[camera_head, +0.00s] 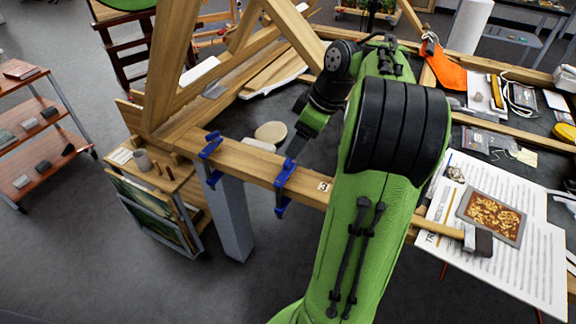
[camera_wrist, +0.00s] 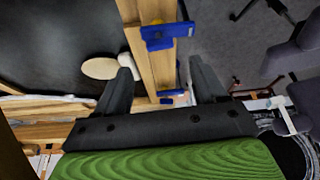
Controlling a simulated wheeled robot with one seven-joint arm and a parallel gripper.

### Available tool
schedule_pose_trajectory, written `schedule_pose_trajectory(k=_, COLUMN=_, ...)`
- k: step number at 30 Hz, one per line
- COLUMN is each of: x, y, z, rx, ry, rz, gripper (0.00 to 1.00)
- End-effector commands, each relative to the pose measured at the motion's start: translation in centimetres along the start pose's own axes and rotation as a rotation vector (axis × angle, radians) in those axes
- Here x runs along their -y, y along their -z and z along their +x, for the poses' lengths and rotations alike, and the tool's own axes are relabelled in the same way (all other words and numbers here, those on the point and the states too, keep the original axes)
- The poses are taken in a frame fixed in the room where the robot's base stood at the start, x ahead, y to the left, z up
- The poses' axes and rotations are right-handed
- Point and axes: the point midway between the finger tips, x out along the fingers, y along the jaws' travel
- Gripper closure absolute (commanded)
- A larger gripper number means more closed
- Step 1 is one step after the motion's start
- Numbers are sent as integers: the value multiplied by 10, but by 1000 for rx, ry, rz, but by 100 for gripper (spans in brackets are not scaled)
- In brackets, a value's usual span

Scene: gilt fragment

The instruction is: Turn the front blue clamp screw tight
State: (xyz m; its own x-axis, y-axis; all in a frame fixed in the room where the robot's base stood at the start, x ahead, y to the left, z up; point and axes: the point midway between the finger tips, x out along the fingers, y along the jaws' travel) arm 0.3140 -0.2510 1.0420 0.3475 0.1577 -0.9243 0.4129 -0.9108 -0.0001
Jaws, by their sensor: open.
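Two blue clamps grip the edge of a long wooden beam (camera_head: 250,161). The nearer blue clamp (camera_head: 285,183) is by my gripper, and the other blue clamp (camera_head: 211,157) is further left. Their screws are too small to make out clearly. My gripper (camera_head: 295,149) hangs just above and behind the nearer clamp. In the wrist view my gripper (camera_wrist: 160,66) has its fingers wide apart with nothing held. One blue clamp (camera_wrist: 168,36) shows beyond the fingertips and a smaller blue part (camera_wrist: 172,93) shows between the fingers. I cannot match these surely to the head view.
A pale round disc (camera_head: 271,132) lies behind the beam. On the right are a hammer (camera_head: 477,241), printed sheets (camera_head: 535,255) and a gilt fragment (camera_head: 492,216). Timber struts rise behind the clamps.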

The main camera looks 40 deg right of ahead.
Motion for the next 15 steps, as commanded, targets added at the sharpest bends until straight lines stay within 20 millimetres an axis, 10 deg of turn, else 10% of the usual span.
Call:
schedule_pose_trajectory(k=6, x=1, y=-2, z=55, rx=1, ry=2, rz=-1, gripper=30)
schedule_pose_trajectory(k=15, x=0, y=0, z=72, rx=0, ry=0, rz=0, gripper=30)
